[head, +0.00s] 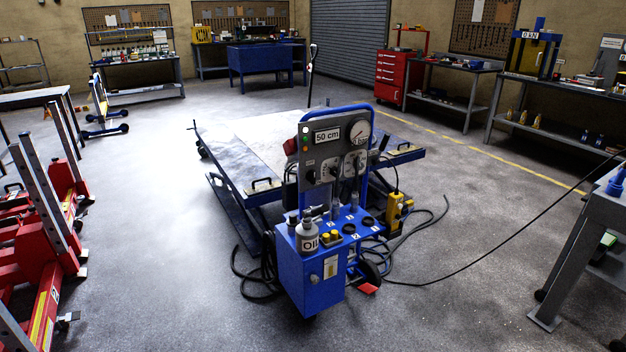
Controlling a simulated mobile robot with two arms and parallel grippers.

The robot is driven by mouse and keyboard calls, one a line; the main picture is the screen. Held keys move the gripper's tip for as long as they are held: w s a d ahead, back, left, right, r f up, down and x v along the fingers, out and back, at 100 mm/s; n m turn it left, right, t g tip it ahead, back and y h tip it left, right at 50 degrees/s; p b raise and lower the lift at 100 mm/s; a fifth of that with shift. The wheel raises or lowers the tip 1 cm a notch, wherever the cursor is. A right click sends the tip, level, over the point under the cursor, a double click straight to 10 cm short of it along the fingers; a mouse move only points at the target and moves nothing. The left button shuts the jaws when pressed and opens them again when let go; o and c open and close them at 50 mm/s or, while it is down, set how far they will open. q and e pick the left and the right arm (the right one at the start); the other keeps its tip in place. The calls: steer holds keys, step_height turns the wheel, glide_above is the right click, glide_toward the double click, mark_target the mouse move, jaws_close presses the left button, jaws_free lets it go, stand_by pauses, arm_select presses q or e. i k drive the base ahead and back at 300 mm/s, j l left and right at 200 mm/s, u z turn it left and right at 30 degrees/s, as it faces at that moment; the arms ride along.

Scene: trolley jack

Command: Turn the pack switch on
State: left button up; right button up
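The blue hydraulic pack (309,284) stands on the floor in the middle of the head view. Its upright grey panel (318,171) carries a "50 cm" display (327,136), a round gauge (360,131), two dials and small coloured lamps at its left edge. A red part (290,146) shows left of the panel. The pack's top has black round fittings and yellow parts; an oil bottle (307,236) stands there. I cannot tell which part is the pack switch, or its position. Neither of my grippers is in view.
A low lift table (240,150) stands behind the pack. Black hoses (262,284) and a cable (470,258) lie around it; a red pedal (369,288) is at its right foot. Red jacks (40,262) fill the left edge, a workbench (590,215) the right. Floor in front is clear.

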mark_target(310, 176)
steer(key=i+u, duration=0.25)
steer(key=i, duration=1.3)
steer(key=l, duration=0.1)
